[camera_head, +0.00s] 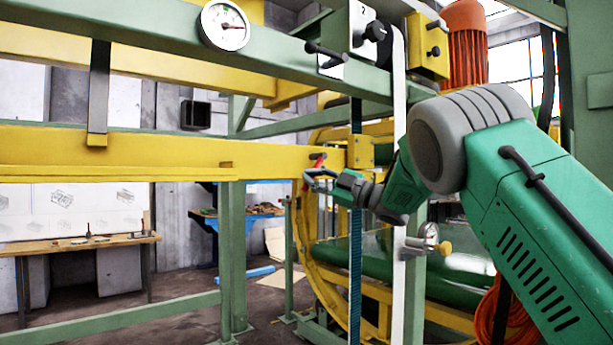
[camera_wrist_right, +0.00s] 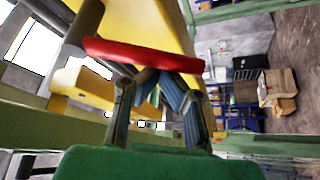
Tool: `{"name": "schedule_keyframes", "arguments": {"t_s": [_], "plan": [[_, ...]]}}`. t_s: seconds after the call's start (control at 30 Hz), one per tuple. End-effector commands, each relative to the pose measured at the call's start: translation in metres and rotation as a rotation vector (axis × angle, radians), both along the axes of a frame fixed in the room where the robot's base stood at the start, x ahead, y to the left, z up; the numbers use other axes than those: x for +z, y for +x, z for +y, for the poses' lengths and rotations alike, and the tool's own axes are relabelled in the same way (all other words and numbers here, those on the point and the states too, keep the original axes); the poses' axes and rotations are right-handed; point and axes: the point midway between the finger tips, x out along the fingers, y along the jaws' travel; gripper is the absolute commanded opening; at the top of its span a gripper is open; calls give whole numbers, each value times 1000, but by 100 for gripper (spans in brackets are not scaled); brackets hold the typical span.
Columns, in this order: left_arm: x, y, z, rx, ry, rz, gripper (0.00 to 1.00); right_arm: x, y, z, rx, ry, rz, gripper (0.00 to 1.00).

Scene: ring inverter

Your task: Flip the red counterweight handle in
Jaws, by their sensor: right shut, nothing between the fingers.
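The red counterweight handle (camera_head: 318,157) is small in the head view, at the right part of the long yellow beam. In the right wrist view the red handle (camera_wrist_right: 145,54) is a long bar lying across the picture, just beyond my fingers. My right gripper (camera_head: 308,177) is shut and empty, just below the handle in the head view. In the right wrist view its fingertips (camera_wrist_right: 158,76) come together at the handle's lower edge and overlap it in the picture. I cannot tell whether they touch it. My left gripper is not in view.
The yellow beam (camera_head: 130,155) runs across to the left of my gripper. A green post (camera_head: 232,255) and a blue toothed strap (camera_head: 355,260) stand near. A white vertical strip (camera_head: 398,290) hangs close to my wrist. A round gauge (camera_head: 225,25) is above.

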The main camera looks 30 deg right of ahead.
Motion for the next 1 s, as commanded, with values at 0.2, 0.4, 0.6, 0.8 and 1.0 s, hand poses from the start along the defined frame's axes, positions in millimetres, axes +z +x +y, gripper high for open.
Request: {"name": "schedule_keyframes", "arguments": {"t_s": [0.2, 0.4, 0.6, 0.8, 1.0], "plan": [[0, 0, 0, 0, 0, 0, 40, -11, 1, -12, 0, -207, -14, 0], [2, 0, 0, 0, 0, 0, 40, -16, 2, -23, 0, -381, -28, 0], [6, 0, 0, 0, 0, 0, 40, -20, 3, -32, 0, -516, -39, 0], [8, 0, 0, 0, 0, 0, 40, -21, 3, -38, 1, -605, -47, 0], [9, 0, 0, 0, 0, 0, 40, -22, 3, -41, 0, -648, -50, 0]]}}
